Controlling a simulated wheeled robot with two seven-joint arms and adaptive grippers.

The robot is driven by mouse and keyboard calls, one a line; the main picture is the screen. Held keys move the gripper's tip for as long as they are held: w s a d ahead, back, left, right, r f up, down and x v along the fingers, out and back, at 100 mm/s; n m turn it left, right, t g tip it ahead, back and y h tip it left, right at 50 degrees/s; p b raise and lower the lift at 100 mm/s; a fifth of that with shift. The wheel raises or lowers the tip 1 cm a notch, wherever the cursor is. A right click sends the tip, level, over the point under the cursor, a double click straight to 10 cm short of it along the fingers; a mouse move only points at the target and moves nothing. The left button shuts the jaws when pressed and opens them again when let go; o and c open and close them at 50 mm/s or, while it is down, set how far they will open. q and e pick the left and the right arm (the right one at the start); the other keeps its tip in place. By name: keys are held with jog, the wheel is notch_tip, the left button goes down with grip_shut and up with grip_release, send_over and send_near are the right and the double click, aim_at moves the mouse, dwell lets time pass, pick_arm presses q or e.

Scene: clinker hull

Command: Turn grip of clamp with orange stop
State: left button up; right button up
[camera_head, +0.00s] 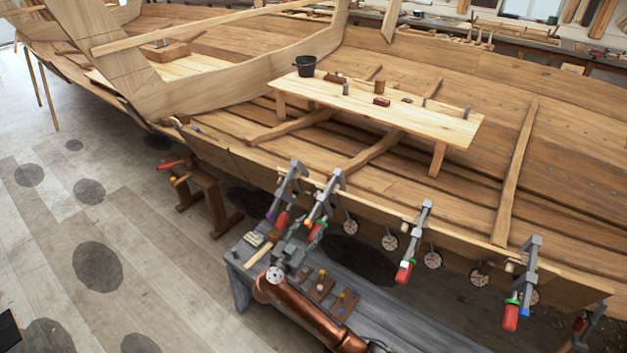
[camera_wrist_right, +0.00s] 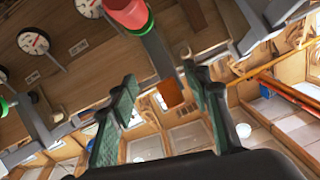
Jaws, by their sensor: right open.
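Several grey bar clamps with red grips hang along the hull's edge in the head view. The clamp with the orange stop (camera_head: 322,204) is second from the left; its small orange stop (camera_head: 308,223) and red grip with a green collar (camera_head: 316,231) hang low. In the right wrist view, the orange stop (camera_wrist_right: 171,92) shows between the fingers in the picture, and the red grip (camera_wrist_right: 125,12) is above the fingertips. My right gripper (camera_wrist_right: 160,78) is open and empty, close below this clamp; contact cannot be told. My left gripper is not in view.
A neighbouring clamp (camera_head: 292,182) with a purple stop is close on the left. Other clamps (camera_head: 414,242) hang to the right. A grey bench (camera_head: 375,318) with small blocks stands below. A wooden trestle (camera_head: 208,195) is at left; the floor beyond is open.

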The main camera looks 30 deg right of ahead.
notch_tip(320, 180, up, 18)
jog(key=p, duration=1.4)
jog(key=shift+s+r+p, duration=0.2)
jog(key=shift+s+p, duration=0.1)
